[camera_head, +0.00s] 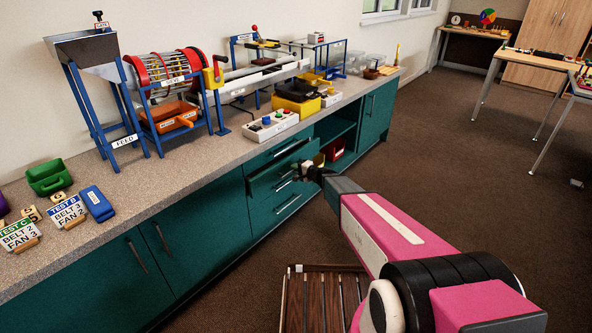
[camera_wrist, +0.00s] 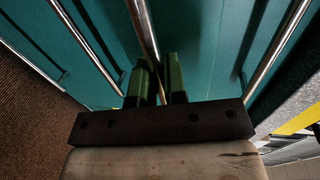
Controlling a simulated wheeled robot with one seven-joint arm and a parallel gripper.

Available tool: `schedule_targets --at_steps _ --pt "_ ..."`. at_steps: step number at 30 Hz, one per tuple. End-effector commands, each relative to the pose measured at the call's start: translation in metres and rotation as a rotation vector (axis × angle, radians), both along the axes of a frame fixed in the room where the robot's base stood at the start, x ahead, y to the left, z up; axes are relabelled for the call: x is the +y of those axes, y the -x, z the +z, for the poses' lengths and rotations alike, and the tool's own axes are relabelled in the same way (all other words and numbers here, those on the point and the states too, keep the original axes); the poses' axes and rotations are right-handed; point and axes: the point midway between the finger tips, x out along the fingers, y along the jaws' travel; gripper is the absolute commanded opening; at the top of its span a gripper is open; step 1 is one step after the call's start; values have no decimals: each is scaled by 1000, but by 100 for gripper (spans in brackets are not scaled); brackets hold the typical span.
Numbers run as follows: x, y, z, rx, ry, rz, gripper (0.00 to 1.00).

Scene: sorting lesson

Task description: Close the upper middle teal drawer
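The teal drawers (camera_head: 262,159) sit in the middle of the long cabinet, each with a metal bar handle. The upper middle drawer (camera_head: 268,180) stands pulled out from the front, with its inside partly showing. My gripper (camera_head: 313,170) is at the front of this open drawer, and my arm comes in from the lower right. In the wrist view, my gripper's two green fingers (camera_wrist: 159,82) are a small gap apart, with the end of a metal handle (camera_wrist: 145,28) running in between them. I cannot tell whether they press on it. Teal fronts fill the view behind.
The worktop (camera_head: 140,205) above carries a sorting machine and a white button box (camera_head: 270,125). An open shelf with a red bin (camera_head: 335,149) is right of the drawers. A wooden slatted piece (camera_head: 322,300) is on the floor near my arm.

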Motion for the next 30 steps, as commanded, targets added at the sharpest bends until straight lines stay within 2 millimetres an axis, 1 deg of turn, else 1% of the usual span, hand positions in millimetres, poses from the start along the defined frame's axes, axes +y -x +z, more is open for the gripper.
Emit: schedule_targets --at_steps 2,4,9,11,19,20,21,30 --pt "2 -2 -1 0 0 1 0" --pt "9 -8 -1 0 0 2 0" --pt "31 -26 -1 -1 -1 3 0" --pt "37 -29 -1 0 0 2 0" --pt "38 -30 0 0 -1 2 0" --pt "38 -30 0 0 -1 2 22" --pt "38 -30 0 0 -2 2 35" --pt "36 -28 0 0 0 1 36"
